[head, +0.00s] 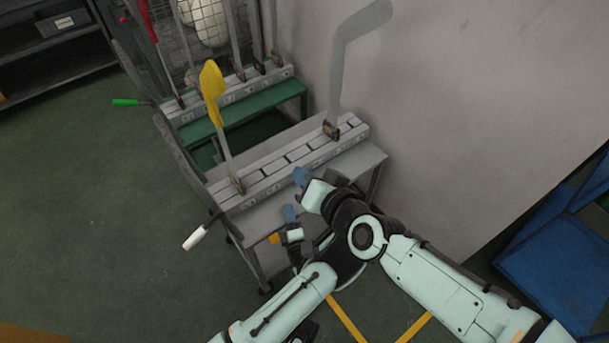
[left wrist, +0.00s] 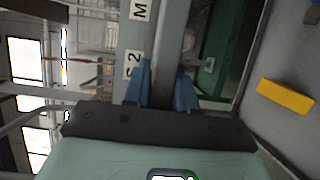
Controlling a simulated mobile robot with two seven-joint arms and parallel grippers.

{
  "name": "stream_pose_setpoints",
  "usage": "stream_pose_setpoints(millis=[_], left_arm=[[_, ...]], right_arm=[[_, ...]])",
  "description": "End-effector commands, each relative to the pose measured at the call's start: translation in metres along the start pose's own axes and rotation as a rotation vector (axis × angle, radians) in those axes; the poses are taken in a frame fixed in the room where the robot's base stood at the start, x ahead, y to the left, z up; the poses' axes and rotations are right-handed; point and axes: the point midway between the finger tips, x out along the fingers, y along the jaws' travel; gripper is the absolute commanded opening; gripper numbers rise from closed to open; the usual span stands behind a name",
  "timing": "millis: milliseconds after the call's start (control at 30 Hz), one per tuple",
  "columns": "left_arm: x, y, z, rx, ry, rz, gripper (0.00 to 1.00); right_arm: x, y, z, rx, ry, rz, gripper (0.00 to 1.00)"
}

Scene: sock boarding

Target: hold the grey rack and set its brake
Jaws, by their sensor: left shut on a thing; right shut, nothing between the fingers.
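The grey rack (head: 280,165) stands against the wall, with a yellow foot-shaped form (head: 212,82) and a tall grey one (head: 345,65) upright on its labelled top bar. A lever with a white grip (head: 196,238) sticks out from the rack's left end, pointing down-left. My left gripper (head: 289,214) is at the rack's near side. In the left wrist view its blue fingers (left wrist: 165,88) are closed at a grey bar with labels (left wrist: 133,65); the exact contact is partly hidden. My right gripper (head: 302,177) is shut and empty beside the top bar, away from the white grip.
A green rack (head: 220,125) with a green-gripped lever (head: 128,102) stands behind the grey one. A wire cage (head: 205,25) holds pale items at the back. Blue furniture (head: 560,255) stands at the right. Floor at left is clear.

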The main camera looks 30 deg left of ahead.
Motion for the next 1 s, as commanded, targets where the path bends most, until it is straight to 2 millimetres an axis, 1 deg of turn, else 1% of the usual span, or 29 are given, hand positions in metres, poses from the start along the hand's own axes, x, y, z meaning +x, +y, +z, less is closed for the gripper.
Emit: stream_pose_setpoints(millis=[333,367,400,433,767,867,967,1000], left_arm=[[0.0,0.001,0.001,-0.002,-0.002,0.002,0.0],[0.0,0.001,0.001,-0.002,-0.002,0.002,0.36],[0.0,0.001,0.001,-0.002,-0.002,0.002,0.49],[0.0,0.001,0.001,-0.002,-0.001,0.002,0.56],[-0.002,0.0,0.001,-0.001,-0.001,0.0,0.56],[-0.012,-0.001,0.001,0.0,-0.001,-0.002,0.56],[-0.029,0.0,0.001,0.001,-0.003,-0.001,0.56],[-0.038,0.0,0.002,0.001,-0.005,-0.003,0.56]], right_arm=[[0.0,0.0,0.0,0.0,0.0,0.0,0.0],[0.0,0.0,0.0,0.0,0.0,0.0,0.0],[0.0,0.0,0.0,0.0,0.0,0.0,0.0],[0.0,0.0,0.0,0.0,0.0,0.0,0.0],[0.0,0.0,0.0,-0.001,-0.001,0.0,0.0],[0.0,0.0,0.0,-0.001,-0.001,0.0,0.0],[0.0,0.0,0.0,-0.001,-0.001,0.0,0.0],[0.0,0.0,0.0,-0.001,-0.001,0.0,0.0]])
